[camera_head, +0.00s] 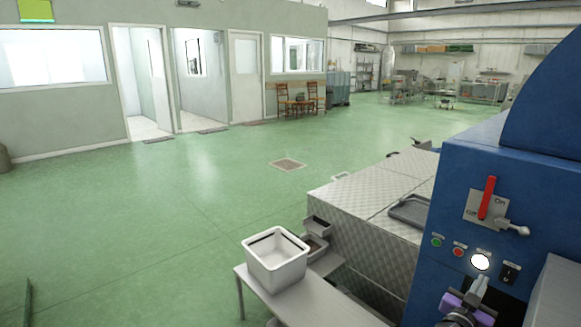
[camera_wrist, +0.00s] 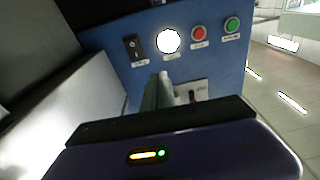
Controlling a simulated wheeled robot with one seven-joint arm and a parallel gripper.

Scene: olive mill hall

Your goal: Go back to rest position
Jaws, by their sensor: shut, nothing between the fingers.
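My gripper (camera_head: 481,284) is at the lower right in the head view, in front of the blue machine cabinet (camera_head: 463,165). Its fingers are shut and empty, just below the lit white round button (camera_head: 480,262) in the picture. In the wrist view the gripper's fingers (camera_wrist: 164,78) point at the blue panel (camera_wrist: 190,65), close to the lit white button (camera_wrist: 168,41). I cannot tell whether the fingertips touch the panel. The purple gripper body fills the bottom of the wrist view.
The panel also holds a green button (camera_head: 437,241), a red button (camera_head: 458,252), a black switch (camera_head: 509,272) and a red lever (camera_head: 487,198). A white bin (camera_head: 275,266) stands on a small table (camera_head: 310,301) beside a metal-covered machine (camera_head: 367,207). Green floor (camera_head: 150,220) lies open at left.

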